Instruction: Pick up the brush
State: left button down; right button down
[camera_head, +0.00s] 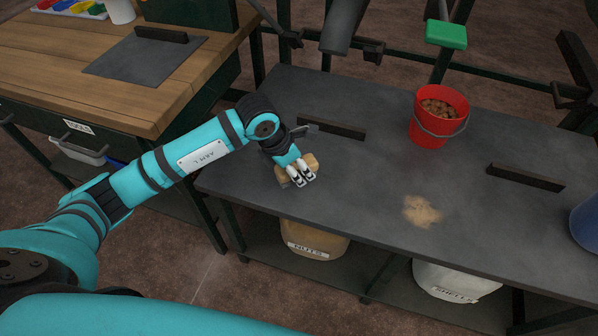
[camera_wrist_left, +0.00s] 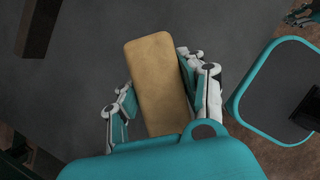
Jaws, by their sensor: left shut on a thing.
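The brush is a block with a tan, wood-coloured top (camera_head: 311,162), on the left part of the dark table. It also shows in the left wrist view as a tan rounded block (camera_wrist_left: 158,80). My left gripper (camera_head: 301,178) is shut on the brush, with one finger pad on each long side in the wrist view (camera_wrist_left: 160,95). The brush's underside is hidden, and I cannot tell whether it touches the table. My right gripper is not in view.
The dark table (camera_head: 350,200) holds a red bucket of nuts (camera_head: 439,117), a pile of tan dust (camera_head: 422,211), two dark bars (camera_head: 332,129) and a blue container (camera_head: 586,222). Bins marked NUTS (camera_head: 314,240) and SHELLS (camera_head: 455,283) stand below. A wooden workbench (camera_head: 95,85) stands left.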

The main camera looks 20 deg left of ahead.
pick_arm(q)
jog(key=s+d+r, duration=0.1)
jog(key=s+d, duration=0.1)
jog(key=s, duration=0.5)
jog(key=s+d+r, duration=0.1)
jog(key=s+d, duration=0.1)
jog(key=s, duration=0.6)
jog(key=shift+s+d+r, duration=0.2)
jog(key=shift+s+r, duration=0.05)
jog(key=shift+r, duration=0.15)
